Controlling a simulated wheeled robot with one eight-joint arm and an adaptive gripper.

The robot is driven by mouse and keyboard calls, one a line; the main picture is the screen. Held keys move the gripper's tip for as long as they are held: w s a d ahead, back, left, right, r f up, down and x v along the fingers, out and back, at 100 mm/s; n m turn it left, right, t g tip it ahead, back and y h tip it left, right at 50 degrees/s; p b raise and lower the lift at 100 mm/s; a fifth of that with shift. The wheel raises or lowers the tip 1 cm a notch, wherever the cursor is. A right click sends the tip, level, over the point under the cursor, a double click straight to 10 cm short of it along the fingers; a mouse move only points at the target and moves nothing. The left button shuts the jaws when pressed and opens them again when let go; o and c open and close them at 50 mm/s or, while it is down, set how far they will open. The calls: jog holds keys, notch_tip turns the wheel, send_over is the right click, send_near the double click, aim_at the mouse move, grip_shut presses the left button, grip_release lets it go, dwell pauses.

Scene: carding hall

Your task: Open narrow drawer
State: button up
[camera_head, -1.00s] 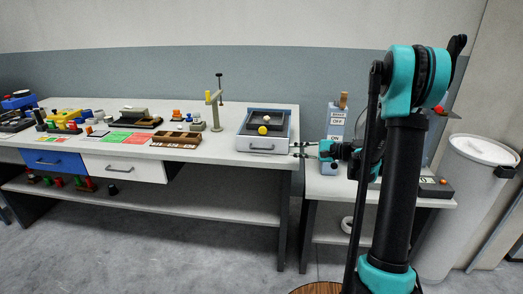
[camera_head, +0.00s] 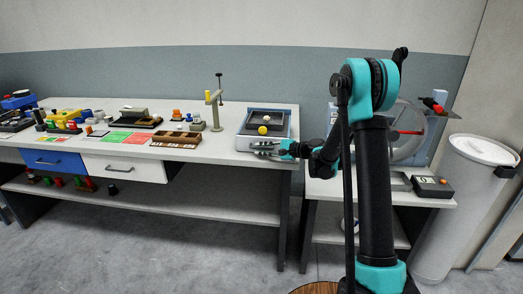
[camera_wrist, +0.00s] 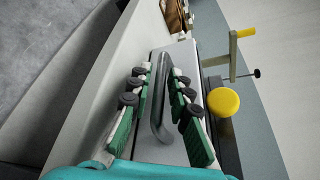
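The narrow drawer (camera_head: 243,142) is the light grey front of a small blue-grey box near the right end of the long table. It looks shut. Its grey bar handle (camera_wrist: 160,105) runs between my fingers in the wrist view. My gripper (camera_head: 260,148) is at the drawer front, coming in from the right. In the wrist view my gripper (camera_wrist: 159,78) is open, with one green-padded finger on each side of the handle and gaps showing on both sides. In the head view the fingers partly hide the handle.
A yellow knob (camera_wrist: 223,102) stands on the box top close to my right finger. A brown compartment tray (camera_head: 175,139) and a yellow-armed stand (camera_head: 216,108) are nearby. Blue (camera_head: 54,162) and white (camera_head: 124,168) drawers sit under the table to the left.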

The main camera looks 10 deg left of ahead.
jog(key=shift+a, duration=0.1)
jog(key=shift+c, duration=0.6)
grip_shut()
